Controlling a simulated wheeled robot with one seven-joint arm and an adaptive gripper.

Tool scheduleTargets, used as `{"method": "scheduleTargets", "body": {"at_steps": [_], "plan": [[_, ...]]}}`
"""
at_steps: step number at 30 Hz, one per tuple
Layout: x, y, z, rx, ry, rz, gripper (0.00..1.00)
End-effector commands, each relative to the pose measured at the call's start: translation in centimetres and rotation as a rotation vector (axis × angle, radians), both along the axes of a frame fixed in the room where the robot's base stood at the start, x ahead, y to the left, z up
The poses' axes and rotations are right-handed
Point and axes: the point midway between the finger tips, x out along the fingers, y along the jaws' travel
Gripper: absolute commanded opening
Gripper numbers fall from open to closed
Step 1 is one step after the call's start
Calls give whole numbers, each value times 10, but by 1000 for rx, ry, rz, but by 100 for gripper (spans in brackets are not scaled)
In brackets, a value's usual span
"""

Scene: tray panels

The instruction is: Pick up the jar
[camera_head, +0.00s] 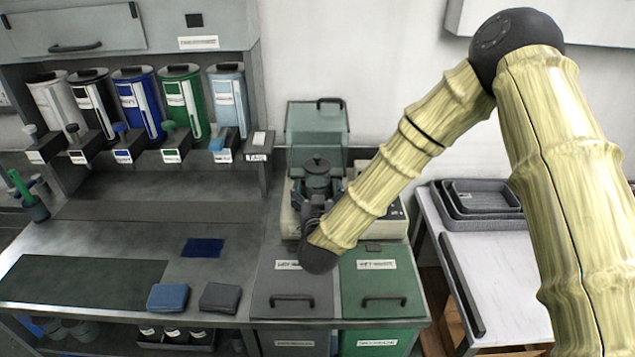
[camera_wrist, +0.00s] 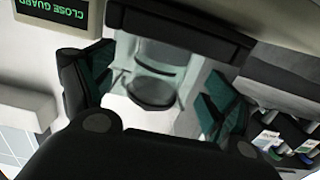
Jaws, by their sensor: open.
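The jar (camera_head: 317,180) is a greenish see-through vessel with a dark knobbed lid. It stands upright on a pale machine in the head view, its lower part hidden by my arm and gripper. In the wrist view a pale translucent body with a dark rounded disc, apparently the jar (camera_wrist: 152,68), lies between my teal-padded fingers. My gripper (camera_wrist: 155,92) is open, one finger on each side of it, with gaps visible. In the head view my gripper (camera_head: 316,212) is at the front of the jar, partly hidden by my arm. Contact is not visible.
The machine's green see-through guard (camera_head: 316,124) is raised behind the jar. Its display (camera_wrist: 55,12) reads "CLOSE GUARD". Grey (camera_head: 290,283) and green (camera_head: 376,283) bin lids lie in front. Several coloured canisters (camera_head: 137,102) stand left. Stacked trays (camera_head: 482,197) sit right.

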Motion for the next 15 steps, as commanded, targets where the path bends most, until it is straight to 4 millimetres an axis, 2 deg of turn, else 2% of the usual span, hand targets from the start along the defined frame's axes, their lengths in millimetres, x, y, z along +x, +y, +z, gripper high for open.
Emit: {"method": "scheduleTargets", "body": {"at_steps": [15], "plan": [[50,1,-3,1,-1,-1,87]]}}
